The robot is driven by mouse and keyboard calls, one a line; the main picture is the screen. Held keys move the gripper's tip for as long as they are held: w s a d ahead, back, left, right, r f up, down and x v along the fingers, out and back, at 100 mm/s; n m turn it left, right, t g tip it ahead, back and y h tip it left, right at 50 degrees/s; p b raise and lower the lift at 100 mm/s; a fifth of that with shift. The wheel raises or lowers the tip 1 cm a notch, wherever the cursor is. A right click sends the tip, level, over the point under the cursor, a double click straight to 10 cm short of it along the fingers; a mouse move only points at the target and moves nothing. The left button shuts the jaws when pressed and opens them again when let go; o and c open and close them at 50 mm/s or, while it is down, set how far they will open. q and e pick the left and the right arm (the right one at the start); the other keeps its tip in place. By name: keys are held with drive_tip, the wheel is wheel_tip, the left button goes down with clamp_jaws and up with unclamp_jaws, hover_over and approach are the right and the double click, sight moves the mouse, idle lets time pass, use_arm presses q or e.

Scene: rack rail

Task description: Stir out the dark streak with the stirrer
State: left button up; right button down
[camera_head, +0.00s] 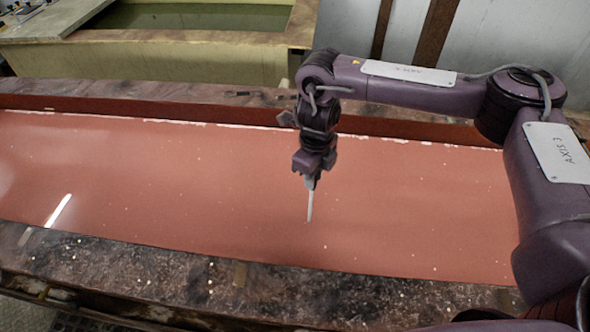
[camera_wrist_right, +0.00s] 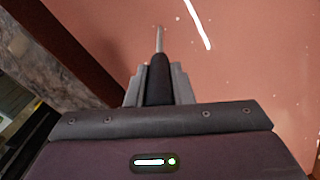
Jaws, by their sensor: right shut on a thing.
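My right gripper (camera_head: 311,178) is above the middle of a long trough of red-brown liquid (camera_head: 420,205). It is shut on the stirrer (camera_head: 310,205), whose pale thin rod points down, nearly upright. The rod's lower end is at or just over the liquid; I cannot tell whether it dips in. In the right wrist view the stirrer's dark handle (camera_wrist_right: 158,80) sits between the grey fingers, with the thin rod beyond it. No clear dark streak shows on the liquid; the surface looks even in colour. My left gripper is not in view.
The trough has a stained near rim (camera_head: 180,282) and a raised far wall (camera_head: 180,106). Behind it stands a pale tank (camera_head: 140,62) with greenish liquid. A bright glare (camera_head: 58,210) and small pale specks lie on the red liquid. Its surface is clear of other objects.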

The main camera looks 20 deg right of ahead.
drive_tip(key=w+a+b, duration=0.1)
drive_tip(key=w+a, duration=0.2)
drive_tip(key=a, duration=0.5)
drive_tip(key=w+a+b, duration=0.2)
drive_tip(key=w+a, duration=0.1)
drive_tip(key=a, duration=0.5)
drive_tip(key=s+d+p, duration=0.3)
drive_tip(key=d+p, duration=0.1)
drive_tip(key=d, duration=0.5)
drive_tip(key=shift+s+d, duration=0.15)
drive_tip(key=shift+d, duration=0.15)
wheel_tip(320, 180, up, 16)
drive_tip(key=p, duration=0.6)
drive_tip(key=shift+p, duration=0.35)
idle(3.6)
